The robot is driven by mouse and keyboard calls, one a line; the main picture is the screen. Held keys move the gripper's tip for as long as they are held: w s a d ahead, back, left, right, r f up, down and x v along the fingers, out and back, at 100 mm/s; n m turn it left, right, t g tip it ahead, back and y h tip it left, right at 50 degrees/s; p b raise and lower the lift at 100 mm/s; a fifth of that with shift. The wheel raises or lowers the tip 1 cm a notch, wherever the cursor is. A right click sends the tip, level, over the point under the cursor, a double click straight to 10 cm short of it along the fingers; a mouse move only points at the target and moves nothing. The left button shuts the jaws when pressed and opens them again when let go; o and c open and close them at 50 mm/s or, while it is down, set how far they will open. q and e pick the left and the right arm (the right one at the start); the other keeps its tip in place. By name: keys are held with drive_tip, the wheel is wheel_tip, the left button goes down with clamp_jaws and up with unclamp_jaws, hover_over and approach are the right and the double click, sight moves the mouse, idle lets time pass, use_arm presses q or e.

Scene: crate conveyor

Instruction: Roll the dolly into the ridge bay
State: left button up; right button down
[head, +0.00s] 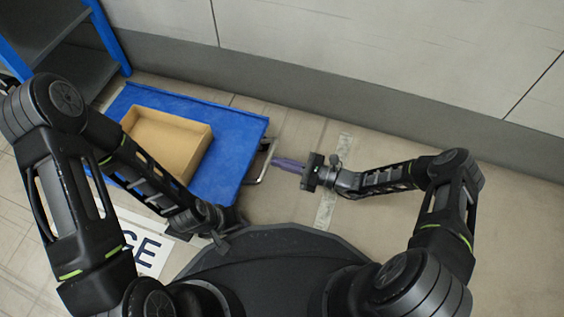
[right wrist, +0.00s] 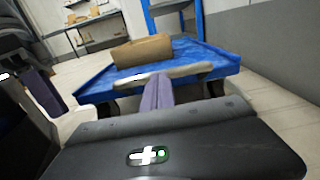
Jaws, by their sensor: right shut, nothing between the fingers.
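The dolly (head: 225,130) is a flat blue platform with an open cardboard box (head: 205,131) on it. It also shows in the right wrist view (right wrist: 205,56). A metal handle (head: 264,163) sticks out from its right side. My right gripper (head: 276,161) is shut and empty, its purple fingers pointing at the handle. In the right wrist view the fingertips (right wrist: 160,78) are at or just below the pale handle bar (right wrist: 165,73); I cannot tell whether they touch. My left gripper (head: 218,228) is low by the dolly's near edge, its jaws unclear.
A floor sign (head: 140,245) shows the letters "GE", the rest hidden by my left arm. A blue-framed shelf (head: 55,45) stands at the upper left. A wall (head: 350,90) runs along the back. A pale strip (head: 328,200) crosses the floor; floor at right is clear.

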drive_tip(key=shift+x, duration=4.45)
drive_tip(key=p, duration=0.1)
approach(253, 155)
drive_tip(key=s+r, duration=0.2)
drive_tip(key=r, duration=0.1)
drive_tip(key=shift+d, duration=0.25)
